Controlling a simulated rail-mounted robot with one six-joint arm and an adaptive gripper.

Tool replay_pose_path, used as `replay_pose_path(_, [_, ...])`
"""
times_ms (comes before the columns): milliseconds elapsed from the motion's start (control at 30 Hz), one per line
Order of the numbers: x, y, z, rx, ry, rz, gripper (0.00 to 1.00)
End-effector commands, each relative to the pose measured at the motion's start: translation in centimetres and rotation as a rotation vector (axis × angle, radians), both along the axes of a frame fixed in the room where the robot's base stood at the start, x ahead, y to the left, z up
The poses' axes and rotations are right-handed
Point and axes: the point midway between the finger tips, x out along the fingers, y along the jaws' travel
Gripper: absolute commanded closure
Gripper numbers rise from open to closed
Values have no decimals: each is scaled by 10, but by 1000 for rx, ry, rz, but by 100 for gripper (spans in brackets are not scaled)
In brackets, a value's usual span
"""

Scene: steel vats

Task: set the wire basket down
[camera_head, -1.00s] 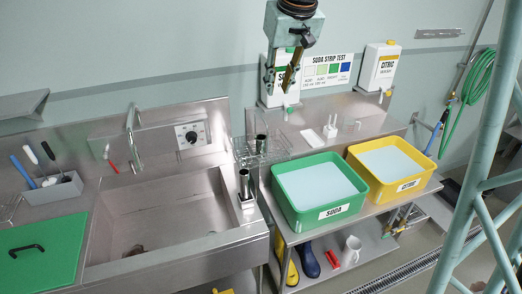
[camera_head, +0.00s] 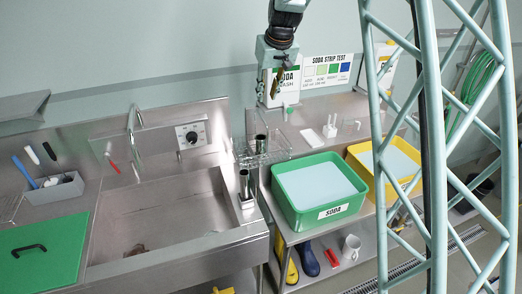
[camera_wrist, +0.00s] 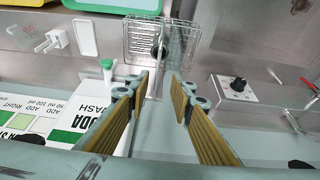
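The wire basket (camera_head: 270,157) stands at the counter's edge between the sink and the green tub. A dark cylindrical piece shows inside it. In the wrist view the basket (camera_wrist: 186,40) is at the top middle, beyond my fingertips. My gripper (camera_head: 269,92) is above and behind the basket in the head view, in front of the soda wash container. In the wrist view my gripper (camera_wrist: 158,82) is open, with a clear gap between its two yellow-padded fingers. It holds nothing and appears apart from the basket.
The green soda tub (camera_head: 288,209) is right of the basket. The yellow tub (camera_head: 360,176) beyond it is partly hidden. The soda wash container (camera_head: 288,76) stands at the wall.

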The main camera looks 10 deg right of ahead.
Motion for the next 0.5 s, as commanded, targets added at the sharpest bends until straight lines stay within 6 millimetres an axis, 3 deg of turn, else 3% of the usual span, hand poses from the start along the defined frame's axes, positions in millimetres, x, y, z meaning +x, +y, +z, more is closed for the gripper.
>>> replay_pose_path(200, [25,-2,-22,-1,-3,4,79])
replay_pose_path(500, [33,-3,-29,0,-4,5,79])
